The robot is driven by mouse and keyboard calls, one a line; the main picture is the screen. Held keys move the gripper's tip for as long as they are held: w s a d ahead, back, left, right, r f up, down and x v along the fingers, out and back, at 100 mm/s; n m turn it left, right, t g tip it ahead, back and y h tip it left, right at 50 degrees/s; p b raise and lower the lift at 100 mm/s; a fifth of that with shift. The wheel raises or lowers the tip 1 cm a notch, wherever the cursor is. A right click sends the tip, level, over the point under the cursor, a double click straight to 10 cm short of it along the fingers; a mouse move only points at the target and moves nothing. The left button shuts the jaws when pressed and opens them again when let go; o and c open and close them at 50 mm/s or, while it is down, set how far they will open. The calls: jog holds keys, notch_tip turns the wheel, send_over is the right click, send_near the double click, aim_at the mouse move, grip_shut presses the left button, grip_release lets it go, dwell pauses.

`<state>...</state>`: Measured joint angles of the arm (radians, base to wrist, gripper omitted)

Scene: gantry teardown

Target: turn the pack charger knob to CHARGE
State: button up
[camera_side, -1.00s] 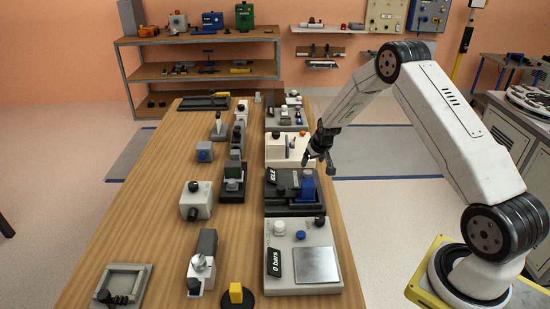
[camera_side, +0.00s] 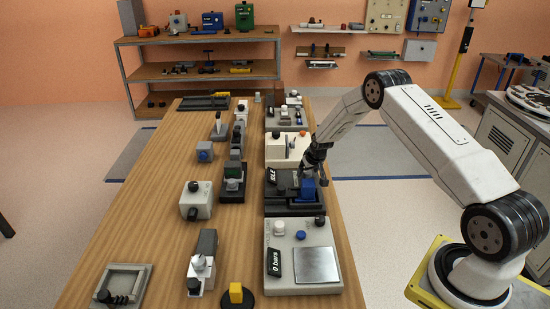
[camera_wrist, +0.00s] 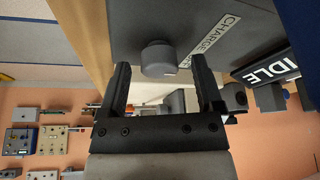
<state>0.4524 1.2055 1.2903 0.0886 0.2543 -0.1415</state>
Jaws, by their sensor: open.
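The pack charger (camera_side: 289,209) is a dark grey unit on the right side of the bench, with a sign reading IDLE (camera_wrist: 288,62) and a blue pack (camera_side: 308,190) on it. Its round grey knob (camera_wrist: 158,58) shows in the wrist view beside a white CHARGE label (camera_wrist: 216,37). My gripper (camera_wrist: 161,68) is open, its two dark fingers on either side of the knob in that view, with gaps showing. The side view shows my gripper (camera_side: 314,180) low at the charger's right rear, by the blue pack. The knob cannot be made out there.
A scale-like unit (camera_side: 315,266) with a "0 bars" sign stands in front of the charger, and a cream unit (camera_side: 279,149) stands behind it. Several small devices line the bench to the left. The bench's left strip is mostly clear.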

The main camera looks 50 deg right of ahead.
jog(key=shift+c, duration=0.2)
grip_shut()
jog(key=shift+n+y, duration=0.5)
jog(key=shift+n, duration=0.6)
jog(key=shift+d+n+y, duration=0.1)
jog(key=shift+n+y, duration=0.2)
jog(key=shift+n, duration=0.5)
jog(key=shift+n+y, duration=0.7)
jog(key=shift+n, duration=1)
jog(key=n+y, duration=0.1)
jog(key=n, duration=0.2)
jog(key=n+g+y, duration=0.1)
jog(key=n, duration=0.2)
jog(key=shift+d+n, duration=0.15)
jog(key=shift+n, duration=0.15)
